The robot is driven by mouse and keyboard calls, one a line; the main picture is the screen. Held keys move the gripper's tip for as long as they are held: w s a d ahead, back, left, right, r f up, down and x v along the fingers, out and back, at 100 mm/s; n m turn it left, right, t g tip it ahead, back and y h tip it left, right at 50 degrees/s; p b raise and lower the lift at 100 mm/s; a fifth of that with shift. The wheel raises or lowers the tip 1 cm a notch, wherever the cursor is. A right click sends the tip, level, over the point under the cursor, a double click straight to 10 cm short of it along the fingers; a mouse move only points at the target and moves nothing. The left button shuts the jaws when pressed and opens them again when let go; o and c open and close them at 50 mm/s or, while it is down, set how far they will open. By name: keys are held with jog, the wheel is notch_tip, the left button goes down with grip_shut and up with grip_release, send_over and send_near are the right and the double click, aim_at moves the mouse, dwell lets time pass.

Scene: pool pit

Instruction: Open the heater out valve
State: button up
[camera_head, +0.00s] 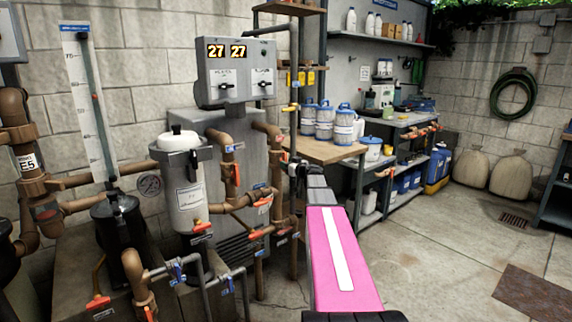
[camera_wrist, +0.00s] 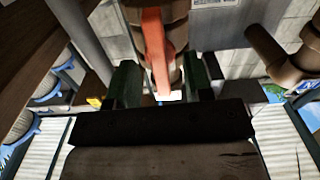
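An orange valve handle (camera_wrist: 156,50) on a brown pipe (camera_wrist: 184,12) points down into the wrist view between the two dark fingers of my gripper (camera_wrist: 162,86). The fingers stand apart, one on each side of the handle's lower end, with a narrow gap visible; I cannot tell contact. In the head view my gripper (camera_head: 294,166) is at the pipes right of the grey heater box (camera_head: 236,72), and the handle between its fingers is too small to make out. Other orange handles show on the pipes, such as one (camera_head: 263,201) left of my gripper. Their labels are unreadable.
A white filter canister (camera_head: 185,190) and brown pipes crowd the left. A wooden bench (camera_head: 322,151) with blue-lidded tubs (camera_head: 325,120) stands just behind and right of my gripper. A vertical pipe (camera_head: 294,75) rises close by.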

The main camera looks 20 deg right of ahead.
dwell(0.3)
jog(key=v, duration=0.7)
dwell(0.3)
